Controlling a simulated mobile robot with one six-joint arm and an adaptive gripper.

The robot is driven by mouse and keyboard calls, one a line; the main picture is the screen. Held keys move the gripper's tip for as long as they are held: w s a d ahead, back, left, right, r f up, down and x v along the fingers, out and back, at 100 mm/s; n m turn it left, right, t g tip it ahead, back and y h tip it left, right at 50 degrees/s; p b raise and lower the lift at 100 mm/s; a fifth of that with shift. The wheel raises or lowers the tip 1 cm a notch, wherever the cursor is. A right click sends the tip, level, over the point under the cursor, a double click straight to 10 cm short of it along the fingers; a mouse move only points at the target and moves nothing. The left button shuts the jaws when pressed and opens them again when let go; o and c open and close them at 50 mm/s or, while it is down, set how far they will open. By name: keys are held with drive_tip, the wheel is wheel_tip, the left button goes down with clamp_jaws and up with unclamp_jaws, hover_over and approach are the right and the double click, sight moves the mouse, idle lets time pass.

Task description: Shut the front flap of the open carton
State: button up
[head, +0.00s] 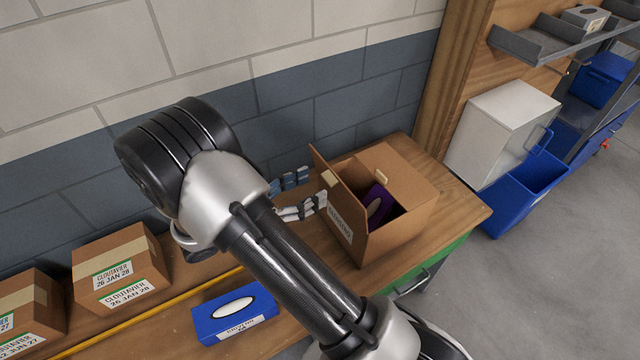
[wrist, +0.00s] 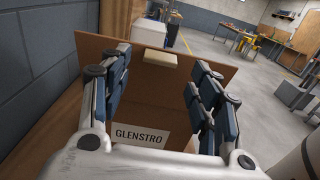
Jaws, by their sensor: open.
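The brown carton (head: 412,178) stands open on the wooden bench in the head view. Its front flap (head: 323,162) stands up along the carton's left side, with a tape piece near its top. A purple item (head: 378,201) shows in the opening. My gripper (head: 308,192) is open and empty, left of the carton and facing its labelled side. In the wrist view the flap (wrist: 98,52) rises beyond my gripper (wrist: 163,68), above a white GLENSTRO label (wrist: 141,136). I cannot tell whether the fingers touch it.
My arm crosses the bench in the head view and hides part of it. A blue tissue box (head: 236,312) lies in front, and smaller cartons (head: 120,270) stand at left. A yellow strip (head: 150,310) runs along the bench. The block wall (head: 330,100) is close behind.

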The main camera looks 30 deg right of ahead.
drive_tip(key=d, duration=0.3)
drive_tip(key=shift+w+d, duration=0.1)
drive_tip(key=shift+d, duration=0.15)
drive_tip(key=shift+c, duration=0.4)
clamp_jaws()
